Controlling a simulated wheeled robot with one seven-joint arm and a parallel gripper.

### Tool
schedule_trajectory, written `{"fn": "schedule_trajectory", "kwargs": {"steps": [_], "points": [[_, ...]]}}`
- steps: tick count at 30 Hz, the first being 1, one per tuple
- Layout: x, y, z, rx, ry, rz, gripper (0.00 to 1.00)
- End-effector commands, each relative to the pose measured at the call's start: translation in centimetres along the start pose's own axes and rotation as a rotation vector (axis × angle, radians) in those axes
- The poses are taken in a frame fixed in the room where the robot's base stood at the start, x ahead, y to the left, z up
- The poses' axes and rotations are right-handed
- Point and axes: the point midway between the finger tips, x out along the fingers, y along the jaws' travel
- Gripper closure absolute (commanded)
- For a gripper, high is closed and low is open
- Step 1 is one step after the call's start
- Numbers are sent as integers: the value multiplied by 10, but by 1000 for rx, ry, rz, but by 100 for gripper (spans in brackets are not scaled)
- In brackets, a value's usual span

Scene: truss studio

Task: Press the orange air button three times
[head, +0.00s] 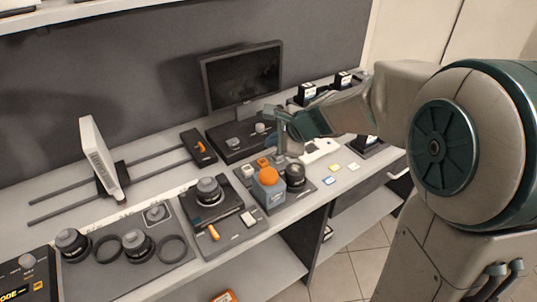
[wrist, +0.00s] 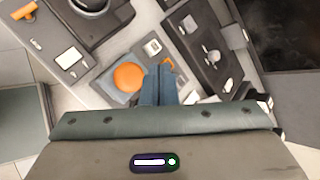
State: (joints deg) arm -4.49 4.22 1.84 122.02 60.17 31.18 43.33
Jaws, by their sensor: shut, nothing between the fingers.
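The orange domed button (head: 268,176) sits on top of a blue-grey box (head: 270,195) on the bench. It also shows in the wrist view (wrist: 128,77), left of my fingertips. My gripper (head: 279,154) is shut and empty, pointing down behind and slightly right of the dome in the head view. In the wrist view my gripper (wrist: 160,72) covers part of a smaller orange piece (wrist: 166,63) beyond the fingers. I cannot tell whether the fingertips touch anything.
A black lens-like cylinder (head: 295,175) stands close right of the box. A white square switch (wrist: 152,47) is near the fingers. A monitor (head: 243,75) stands behind, and a camera-like device (head: 208,190) is to the left. Small coloured cards lie at right.

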Motion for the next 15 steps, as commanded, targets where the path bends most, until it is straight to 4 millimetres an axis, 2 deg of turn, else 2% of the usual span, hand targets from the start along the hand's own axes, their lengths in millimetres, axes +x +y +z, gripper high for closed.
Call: {"fn": "schedule_trajectory", "kwargs": {"steps": [4, 15], "points": [[6, -12, 2, 86, -8, -21, 100], [7, -11, 1, 90, -9, -22, 100]]}}
